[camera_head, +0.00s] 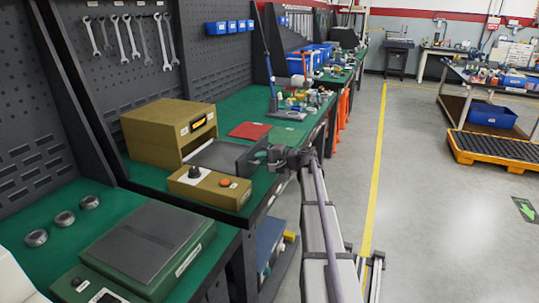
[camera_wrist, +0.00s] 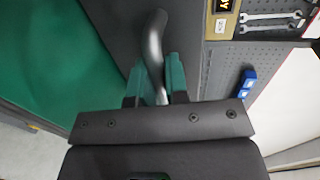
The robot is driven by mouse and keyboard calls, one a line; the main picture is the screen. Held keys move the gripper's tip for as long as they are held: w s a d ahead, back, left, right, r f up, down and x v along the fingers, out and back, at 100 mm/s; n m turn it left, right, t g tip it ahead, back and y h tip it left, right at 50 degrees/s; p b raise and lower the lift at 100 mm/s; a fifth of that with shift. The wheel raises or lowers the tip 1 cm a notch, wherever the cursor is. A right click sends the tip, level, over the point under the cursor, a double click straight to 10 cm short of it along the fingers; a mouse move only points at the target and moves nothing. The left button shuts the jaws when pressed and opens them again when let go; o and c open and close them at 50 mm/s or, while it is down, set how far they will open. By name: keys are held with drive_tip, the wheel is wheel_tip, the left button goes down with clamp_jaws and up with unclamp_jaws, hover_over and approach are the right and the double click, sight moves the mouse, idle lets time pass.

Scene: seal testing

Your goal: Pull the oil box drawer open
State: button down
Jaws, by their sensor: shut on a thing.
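The oil box (camera_head: 150,135) is a tan box on the green bench top at the left of the head view. Its dark grey drawer (camera_head: 215,155) stands out of its front, with a gap behind the upright front panel. My gripper (camera_head: 264,158) is at that front panel, on the side away from the box. In the wrist view my gripper (camera_wrist: 156,84) has its two green fingers shut on the drawer's curved grey handle (camera_wrist: 154,42). The handle's lower end is partly hidden by the fingers. The dark drawer front (camera_wrist: 112,30) lies behind the handle.
A tan control box (camera_head: 210,186) with a black knob and an orange button sits in front of the drawer. A red mat (camera_head: 249,130) lies behind it. A green-and-grey scale-like device (camera_head: 150,245) and several metal rings (camera_head: 64,218) are nearer. The floor aisle at right is clear.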

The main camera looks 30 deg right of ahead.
drive_tip(key=shift+s+d, duration=0.35)
drive_tip(key=shift+s, duration=0.1)
drive_tip(key=c, duration=1.1)
unclamp_jaws()
drive_tip(key=shift+c, duration=0.2)
drive_tip(key=p+v, duration=0.2)
drive_tip(key=v, duration=0.8)
drive_tip(key=shift+s+d, duration=0.2)
drive_tip(key=shift+s, duration=0.1)
drive_tip(key=shift+r, duration=0.1)
